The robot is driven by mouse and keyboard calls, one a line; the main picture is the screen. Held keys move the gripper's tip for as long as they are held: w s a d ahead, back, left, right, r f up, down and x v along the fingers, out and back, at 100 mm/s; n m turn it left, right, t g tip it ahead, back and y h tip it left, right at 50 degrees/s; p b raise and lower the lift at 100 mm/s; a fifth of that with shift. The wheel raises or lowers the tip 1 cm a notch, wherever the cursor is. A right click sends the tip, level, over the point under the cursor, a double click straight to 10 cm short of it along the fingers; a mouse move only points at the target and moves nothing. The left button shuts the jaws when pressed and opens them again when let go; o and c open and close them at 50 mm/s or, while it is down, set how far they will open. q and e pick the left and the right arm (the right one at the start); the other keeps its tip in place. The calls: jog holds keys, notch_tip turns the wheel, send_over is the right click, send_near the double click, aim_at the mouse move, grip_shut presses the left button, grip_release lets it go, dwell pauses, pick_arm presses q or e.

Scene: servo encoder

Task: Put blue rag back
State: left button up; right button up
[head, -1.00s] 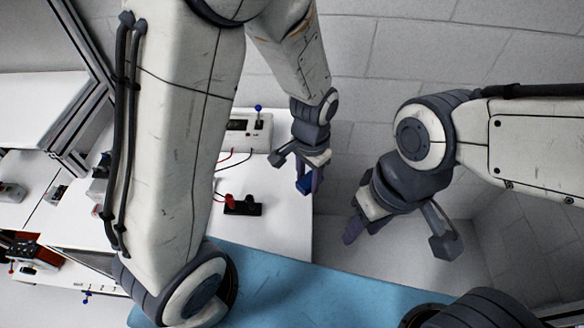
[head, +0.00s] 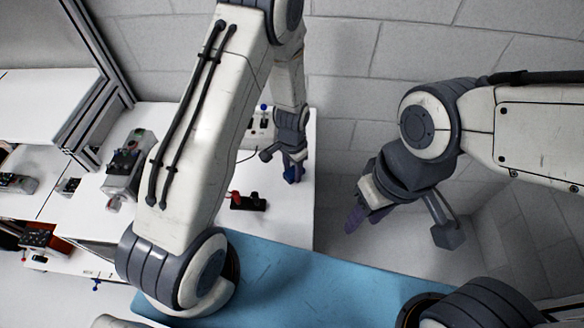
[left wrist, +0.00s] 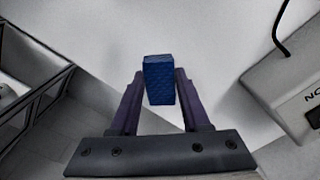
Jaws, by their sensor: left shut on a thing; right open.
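My left gripper (head: 289,170) is shut on the blue rag (left wrist: 159,79), a small folded blue block with a textured face. In the left wrist view the rag sits between the two purple fingers and sticks out past their tips. In the head view the rag (head: 292,174) shows as a small blue patch at the left gripper, over the right part of the white table. I cannot tell whether it touches the table. My right gripper (head: 400,230) is open and empty, off the right side of the table.
A black block with a red part (head: 247,202) sits on the white table (head: 285,226). A white box (head: 262,127) with a blue-topped lever stands behind, partly hidden by my left arm. Several devices (head: 125,165) stand at the left. A blue surface (head: 300,277) lies in front.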

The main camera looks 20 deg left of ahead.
pick_arm(q)
jog(key=shift+f, duration=0.15)
jog(key=o, duration=1.2)
